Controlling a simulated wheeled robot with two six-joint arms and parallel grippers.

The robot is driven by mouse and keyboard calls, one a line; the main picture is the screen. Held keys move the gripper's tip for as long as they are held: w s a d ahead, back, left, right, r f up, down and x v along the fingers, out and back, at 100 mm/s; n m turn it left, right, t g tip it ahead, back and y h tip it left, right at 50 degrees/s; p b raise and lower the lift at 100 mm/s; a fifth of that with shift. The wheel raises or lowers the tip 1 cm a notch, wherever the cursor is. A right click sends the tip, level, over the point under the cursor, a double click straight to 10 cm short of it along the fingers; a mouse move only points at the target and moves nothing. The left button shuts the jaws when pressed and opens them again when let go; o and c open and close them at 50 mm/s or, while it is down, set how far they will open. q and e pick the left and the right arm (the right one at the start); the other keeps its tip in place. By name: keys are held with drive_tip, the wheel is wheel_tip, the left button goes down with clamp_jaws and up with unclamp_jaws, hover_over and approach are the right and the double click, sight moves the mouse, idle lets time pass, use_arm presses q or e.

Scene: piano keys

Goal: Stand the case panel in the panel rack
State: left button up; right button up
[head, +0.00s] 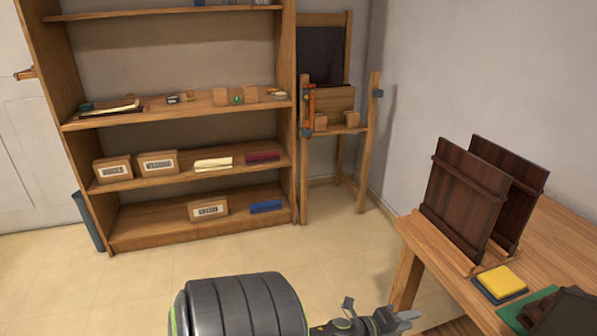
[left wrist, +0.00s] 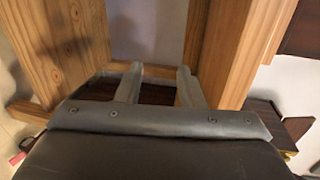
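Two dark brown panels with cross battens, a front one (head: 462,200) and a rear one (head: 522,185), stand slightly tilted in a light wooden rack (head: 440,243) on the table at the right. I cannot tell which is the case panel. My left gripper (head: 408,316) is low beside the table's near left side, below the rack. In the left wrist view its two grey fingers (left wrist: 158,85) are apart. A dark reddish-brown board (left wrist: 255,113) lies behind and beyond them, partly hidden by the gripper. I see nothing clearly held. My right gripper is out of view.
The wooden table (head: 560,240) also holds a yellow-and-blue block (head: 502,282), a green item (head: 522,312) and a dark object (head: 568,312). Its leg (head: 407,280) is close to my left gripper. A bookcase (head: 180,120) and a wooden stand (head: 335,130) are behind. The floor between is clear.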

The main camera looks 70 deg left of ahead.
use_arm(q)
drive_tip(key=s+a+f+n+g+y, duration=0.1)
drive_tip(key=s+f+n+g, duration=0.3)
drive_tip(key=f, duration=0.4)
drive_tip(key=s+a+f+n+g+y, duration=0.1)
drive_tip(key=s+f+n+y, duration=0.1)
drive_tip(key=s+f+n, duration=0.35)
drive_tip(key=s+d+f+n+g, duration=0.3)
drive_tip(key=s+f, duration=0.5)
drive_tip(key=s+d+f+n+g, duration=0.3)
drive_tip(key=s+f, duration=0.6)
drive_tip(key=shift+g+h, duration=0.3)
drive_tip(key=shift+o, duration=0.5)
drive_tip(key=s+d+f+n+g+h, duration=0.1)
drive_tip(key=s+d+f+n+g, duration=0.2)
drive_tip(key=s, duration=0.6)
drive_tip(key=d+f, duration=0.1)
drive_tip(key=d, duration=0.1)
drive_tip(key=shift+s+d+n, duration=0.2)
drive_tip(key=shift+d+n, duration=0.15)
